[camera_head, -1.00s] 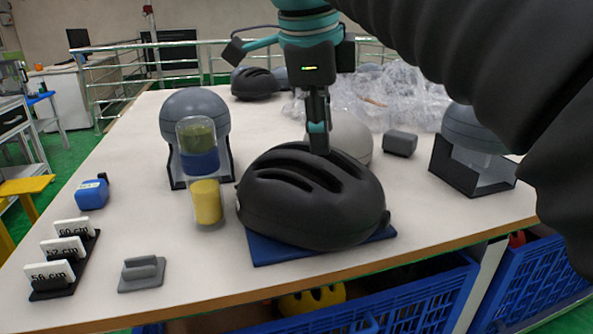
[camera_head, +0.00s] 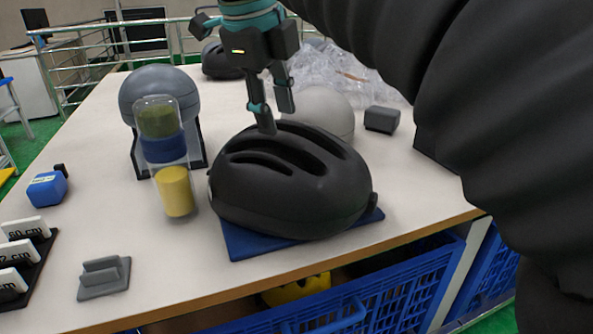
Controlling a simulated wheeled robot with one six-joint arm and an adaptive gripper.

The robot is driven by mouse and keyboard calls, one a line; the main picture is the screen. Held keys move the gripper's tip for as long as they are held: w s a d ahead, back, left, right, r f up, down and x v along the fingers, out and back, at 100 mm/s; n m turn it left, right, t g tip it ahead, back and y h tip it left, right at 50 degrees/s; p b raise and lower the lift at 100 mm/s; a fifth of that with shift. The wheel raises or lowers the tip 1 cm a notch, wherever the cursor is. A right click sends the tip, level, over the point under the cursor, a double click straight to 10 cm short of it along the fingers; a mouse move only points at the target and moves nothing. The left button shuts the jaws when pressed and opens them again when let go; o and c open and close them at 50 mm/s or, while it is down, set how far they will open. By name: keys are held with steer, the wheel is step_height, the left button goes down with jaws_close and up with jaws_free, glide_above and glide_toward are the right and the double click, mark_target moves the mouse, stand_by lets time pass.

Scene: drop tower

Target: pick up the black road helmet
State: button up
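The black road helmet (camera_head: 290,188) sits on a flat blue pad (camera_head: 240,241) near the table's front edge. It has long vent slots along its top. My gripper (camera_head: 275,121) is directly above the helmet's back-left top, pointing down, with two fingers visibly apart. One fingertip reaches down to the top of the helmet's shell; I cannot tell whether it touches. Nothing shows between the fingers.
A clear cylinder with green and blue contents (camera_head: 161,132) and a yellow cylinder (camera_head: 175,191) stand to the left. Behind are a grey dome (camera_head: 321,108), a dark grey block (camera_head: 381,119) and clear plastic wrap (camera_head: 335,75). Blue crates (camera_head: 385,300) are below the table edge.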

mark_target(282, 134)
steer(key=shift+b+x, duration=0.4)
steer(key=shift+x, duration=2.45)
steer(key=shift+w+r, duration=0.1)
jaws_close()
